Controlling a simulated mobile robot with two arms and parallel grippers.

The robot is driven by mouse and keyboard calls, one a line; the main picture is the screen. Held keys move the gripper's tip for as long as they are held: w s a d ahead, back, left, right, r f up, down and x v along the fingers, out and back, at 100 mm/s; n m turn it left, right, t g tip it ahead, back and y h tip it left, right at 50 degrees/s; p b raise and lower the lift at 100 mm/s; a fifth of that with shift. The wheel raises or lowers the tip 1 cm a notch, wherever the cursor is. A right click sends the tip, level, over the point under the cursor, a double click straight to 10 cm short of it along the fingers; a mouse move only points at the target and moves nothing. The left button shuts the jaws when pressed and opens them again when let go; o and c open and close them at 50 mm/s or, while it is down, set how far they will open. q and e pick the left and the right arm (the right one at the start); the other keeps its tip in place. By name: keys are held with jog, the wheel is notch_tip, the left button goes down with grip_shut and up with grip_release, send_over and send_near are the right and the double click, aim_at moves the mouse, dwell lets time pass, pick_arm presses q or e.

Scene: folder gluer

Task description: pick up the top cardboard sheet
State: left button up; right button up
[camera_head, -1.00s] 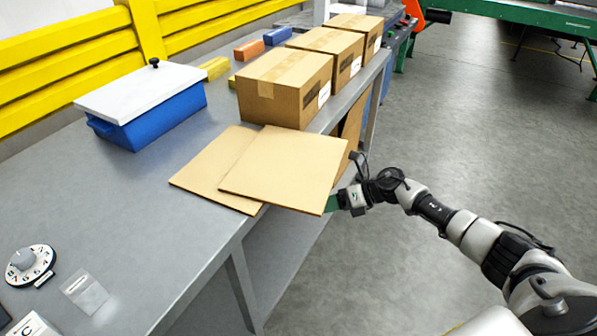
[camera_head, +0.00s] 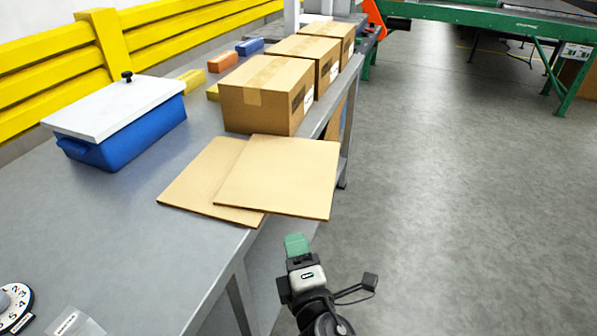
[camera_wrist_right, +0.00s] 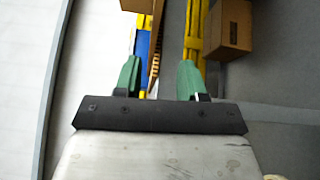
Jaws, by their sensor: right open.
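The top cardboard sheet (camera_head: 280,175) is a tan square. It lies askew on a second cardboard sheet (camera_head: 195,188), covering part of it, and its right side overhangs the table edge. My right gripper (camera_head: 296,245) is open and empty in the head view, just in front of the overhanging near edge, with a gap in the picture. In the right wrist view its green fingers (camera_wrist_right: 160,78) are apart, and a thin brown edge, probably cardboard, shows beyond and between them. Whether it lies between the fingertips in depth I cannot tell. My left gripper is not in view.
Several closed cardboard boxes (camera_head: 265,93) stand in a row behind the sheets. A blue bin (camera_head: 130,133) with a white lid stands on the grey table (camera_head: 110,225) at left. The floor to the right is clear.

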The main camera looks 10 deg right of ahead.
aim_at(301, 217)
jog(key=w, duration=0.1)
jog(key=w+d+r+m+h, duration=0.1)
jog(key=w, duration=0.1)
jog(key=w+d+h, duration=0.1)
jog(key=shift+w+r+m, duration=0.15)
jog(key=shift+w+m, duration=0.15)
jog(key=shift+m, duration=0.1)
jog(key=w, duration=0.4)
jog(key=shift+w+d, duration=0.35)
jog(key=shift+d, duration=0.05)
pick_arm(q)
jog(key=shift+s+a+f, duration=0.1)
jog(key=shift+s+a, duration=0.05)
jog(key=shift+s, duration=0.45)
pick_arm(e)
grip_shut()
